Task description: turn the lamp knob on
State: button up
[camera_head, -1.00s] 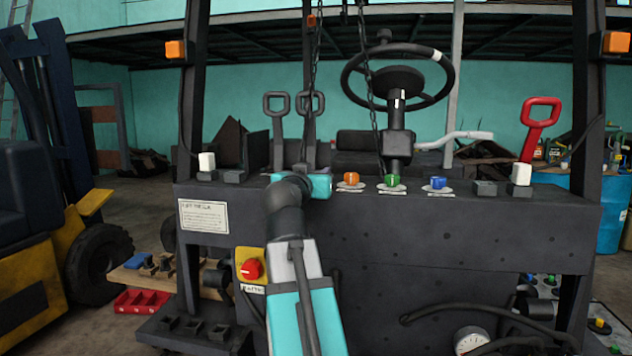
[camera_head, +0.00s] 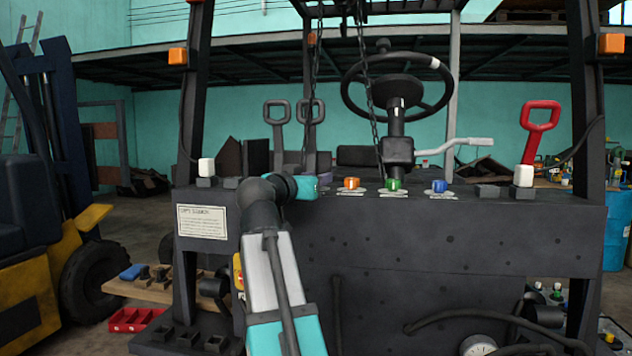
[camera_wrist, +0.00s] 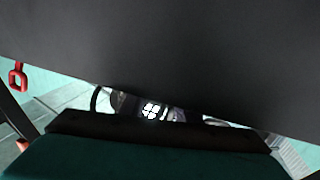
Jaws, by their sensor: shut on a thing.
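My gripper (camera_head: 308,187) is at the left part of the dark console top (camera_head: 470,205), left of an orange knob (camera_head: 352,184). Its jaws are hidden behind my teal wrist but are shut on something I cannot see. A green knob (camera_head: 394,184) and a blue knob (camera_head: 439,186) stand further right in the same row, clear of the gripper. The knob labels are too small to read, so I cannot tell which is the lamp knob. In the wrist view a dark surface fills the top, and no fingertips or knob can be made out.
Two grey levers (camera_head: 277,112) stand behind my gripper. Chains hang near the steering wheel (camera_head: 397,82). A white switch (camera_head: 206,167) is at the left, and a red lever (camera_head: 540,118) at the right. A yellow panel (camera_head: 238,272) is partly behind my arm.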

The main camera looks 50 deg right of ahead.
jog(key=o, duration=0.8)
jog(key=shift+c, duration=0.2)
jog(key=v, duration=1.3)
jog(key=shift+s+a+b, duration=0.15)
jog(key=shift+a+b, duration=0.15)
jog(key=shift+a, duration=0.05)
jog(key=shift+s, duration=0.1)
